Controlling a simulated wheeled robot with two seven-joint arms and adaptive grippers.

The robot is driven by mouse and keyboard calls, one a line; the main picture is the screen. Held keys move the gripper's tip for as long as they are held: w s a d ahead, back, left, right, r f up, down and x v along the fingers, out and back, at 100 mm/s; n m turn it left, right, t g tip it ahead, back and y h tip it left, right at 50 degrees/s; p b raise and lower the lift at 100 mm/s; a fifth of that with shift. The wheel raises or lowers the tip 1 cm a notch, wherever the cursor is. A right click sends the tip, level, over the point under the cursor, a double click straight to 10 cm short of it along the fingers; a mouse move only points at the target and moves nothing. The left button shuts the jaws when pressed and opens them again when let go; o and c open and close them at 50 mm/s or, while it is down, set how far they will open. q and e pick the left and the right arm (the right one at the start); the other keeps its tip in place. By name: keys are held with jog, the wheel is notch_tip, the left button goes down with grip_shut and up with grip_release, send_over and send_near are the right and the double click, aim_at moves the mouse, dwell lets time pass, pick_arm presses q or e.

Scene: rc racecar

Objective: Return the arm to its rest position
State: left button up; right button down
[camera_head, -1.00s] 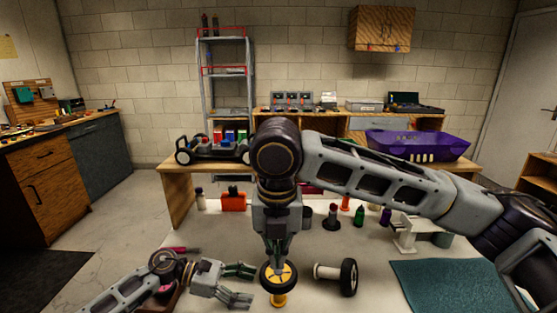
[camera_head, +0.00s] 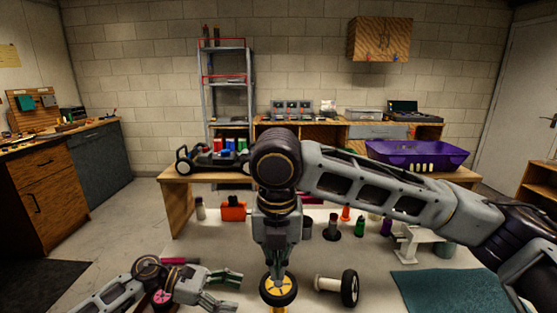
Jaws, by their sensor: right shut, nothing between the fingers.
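My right gripper (camera_head: 278,272) points straight down in the middle, its fingertips at the hub of a black wheel with a yellow centre (camera_head: 278,289). It is shut and holds nothing. The wheel lies on a yellow stand (camera_head: 279,309) on the white table (camera_head: 330,260). My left gripper (camera_head: 226,290) is low at the left, open and empty, its fingers pointing right. A second wheel (camera_head: 350,287) stands upright on the end of a white shaft (camera_head: 327,283), right of my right gripper.
A car chassis (camera_head: 212,162) and a purple bin (camera_head: 418,153) stand at the back. Bottles and small parts, among them an orange container (camera_head: 233,212), line the table's far side. A white stand (camera_head: 407,240) and a teal mat (camera_head: 455,290) are at the right.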

notch_tip(320, 180, up, 9)
jog(key=p, duration=0.8)
jog(key=shift+f, duration=0.2)
jog(key=shift+r+p, duration=0.5)
jog(key=shift+p, duration=0.15)
